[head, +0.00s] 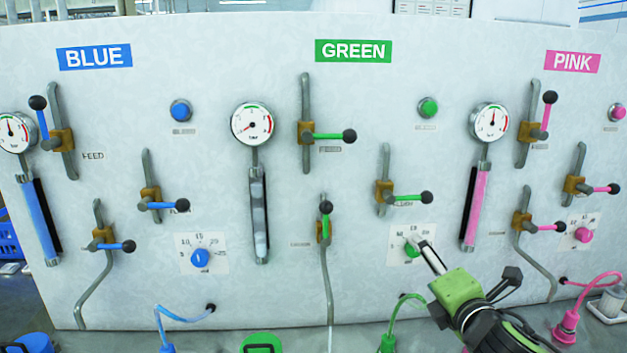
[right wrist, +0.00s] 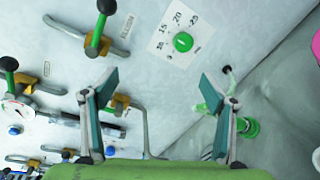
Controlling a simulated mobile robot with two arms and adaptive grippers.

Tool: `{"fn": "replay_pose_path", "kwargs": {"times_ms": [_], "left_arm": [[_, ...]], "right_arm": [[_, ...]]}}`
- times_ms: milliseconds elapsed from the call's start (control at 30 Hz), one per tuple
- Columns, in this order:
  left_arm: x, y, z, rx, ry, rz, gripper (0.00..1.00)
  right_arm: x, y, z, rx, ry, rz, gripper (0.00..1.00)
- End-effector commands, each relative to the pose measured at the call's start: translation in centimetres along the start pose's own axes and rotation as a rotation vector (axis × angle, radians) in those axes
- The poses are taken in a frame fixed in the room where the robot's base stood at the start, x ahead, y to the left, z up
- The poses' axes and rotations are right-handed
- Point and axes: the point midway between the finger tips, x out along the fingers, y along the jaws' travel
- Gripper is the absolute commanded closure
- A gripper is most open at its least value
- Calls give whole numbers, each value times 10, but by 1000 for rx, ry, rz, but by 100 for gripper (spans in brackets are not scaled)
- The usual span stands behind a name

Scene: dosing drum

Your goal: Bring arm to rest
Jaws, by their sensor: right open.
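My right gripper (head: 427,250) reaches in from the lower right, its fingertips close to the green dial (head: 411,249) on the panel (head: 370,290). In the right wrist view the gripper (right wrist: 159,77) has its two fingers spread with nothing between them. The green dial (right wrist: 183,42) shows beyond the fingertips there; I see a gap in that view, but cannot judge its depth. In the head view the fingers partly overlap the dial's scale plate. My left gripper is in neither view.
Green levers (head: 410,198) stick out above my right gripper, and a pink lever (head: 548,228) is to its right. A green cable (head: 395,310) and a pink cable (head: 590,290) rise near my arm. A green lid (head: 262,342) is at the bottom.

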Motion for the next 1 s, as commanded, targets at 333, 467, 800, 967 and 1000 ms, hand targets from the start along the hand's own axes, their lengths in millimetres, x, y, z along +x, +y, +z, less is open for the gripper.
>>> {"fn": "replay_pose_path", "kwargs": {"times_ms": [333, 467, 800, 967, 1000], "left_arm": [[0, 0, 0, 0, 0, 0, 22], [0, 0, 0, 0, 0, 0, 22], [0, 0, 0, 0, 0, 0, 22], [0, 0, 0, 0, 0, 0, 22], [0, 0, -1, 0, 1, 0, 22]], "right_arm": [[-87, -158, -133, 833, 8, -464, 22], [-140, -212, -167, 1118, -93, -665, 22], [-266, -293, -213, 1574, -449, -1035, 22], [-310, -317, -226, 1691, -614, -1147, 22], [-302, -326, -231, 1681, -608, -1145, 22]]}}
